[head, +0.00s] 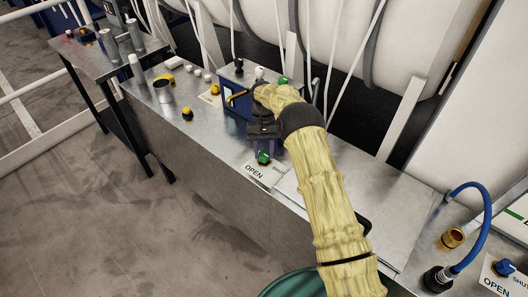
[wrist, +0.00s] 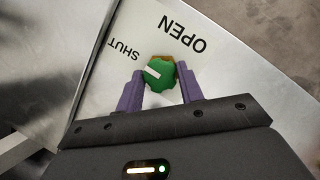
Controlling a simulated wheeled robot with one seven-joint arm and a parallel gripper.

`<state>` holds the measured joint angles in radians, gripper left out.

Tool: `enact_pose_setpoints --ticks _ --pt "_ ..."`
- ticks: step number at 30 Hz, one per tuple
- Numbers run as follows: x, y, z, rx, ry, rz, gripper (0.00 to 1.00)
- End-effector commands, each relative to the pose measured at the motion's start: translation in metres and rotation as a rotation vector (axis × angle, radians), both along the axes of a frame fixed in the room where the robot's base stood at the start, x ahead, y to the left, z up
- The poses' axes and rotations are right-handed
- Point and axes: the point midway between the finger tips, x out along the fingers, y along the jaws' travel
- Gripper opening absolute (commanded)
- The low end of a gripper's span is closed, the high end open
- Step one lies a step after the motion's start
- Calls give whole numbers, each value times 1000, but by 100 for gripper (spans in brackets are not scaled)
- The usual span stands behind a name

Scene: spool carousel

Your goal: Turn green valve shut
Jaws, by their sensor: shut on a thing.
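The green valve (wrist: 160,74) is a small green knob with a white pointer line, on a white plate (wrist: 135,20) marked OPEN and SHUT. In the wrist view its pointer line lies towards the SHUT side, though I cannot tell its exact setting. My gripper (wrist: 160,85) has its two purple fingers on either side of the knob, shut on it. In the head view the green valve (head: 263,158) shows at the front edge of the metal bench, just below my gripper (head: 262,148). The SHUT word is partly hidden there by my arm.
A blue box (head: 236,105) stands behind my gripper.

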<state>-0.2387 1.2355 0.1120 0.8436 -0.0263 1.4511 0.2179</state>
Motion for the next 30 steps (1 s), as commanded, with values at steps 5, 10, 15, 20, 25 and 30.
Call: enact_pose_setpoints --ticks 5,10,15,20,25,30 --pt "1 0 1 1 -5 42 14" --pt "1 0 1 1 -5 54 14" --pt "1 0 1 1 -5 53 14" --pt "1 0 1 2 -5 53 51" --pt "1 0 1 1 -3 52 59" --pt "1 0 1 1 -2 51 59"
